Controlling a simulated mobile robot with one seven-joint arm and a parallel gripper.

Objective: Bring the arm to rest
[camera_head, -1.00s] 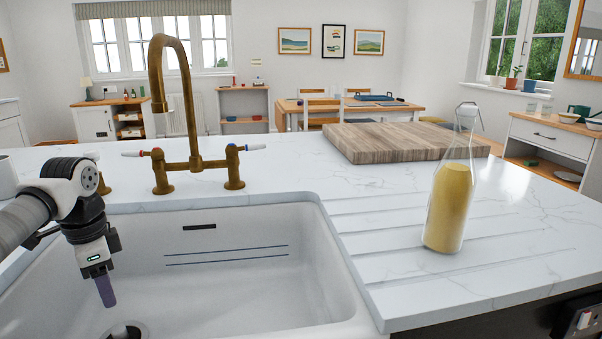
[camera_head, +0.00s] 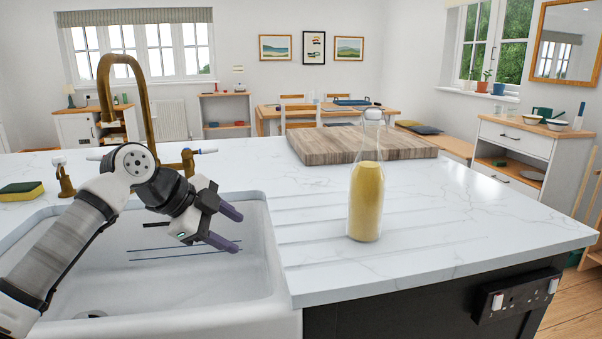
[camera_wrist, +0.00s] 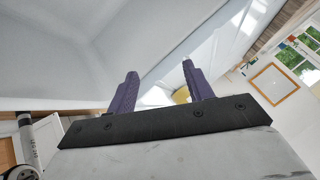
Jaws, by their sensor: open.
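My gripper (camera_head: 234,230) is in the head view above the white sink (camera_head: 262,240), pointing right and slightly down. Its two purple fingers are apart with nothing between them. In the wrist view the fingers of my gripper (camera_wrist: 158,85) also stand apart and empty. My arm comes in from the lower left and bends in front of the brass tap (camera_head: 146,105), hiding part of it. A glass bottle with yellow contents (camera_head: 366,200) stands upright on the worktop, to the right of my gripper and clear of it.
A wooden board (camera_head: 360,145) lies on the white worktop (camera_head: 470,215) behind the bottle. A yellow and green sponge (camera_head: 20,191) lies at the far left. The worktop right of the bottle is clear. A socket plate (camera_head: 515,296) is on the dark front panel.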

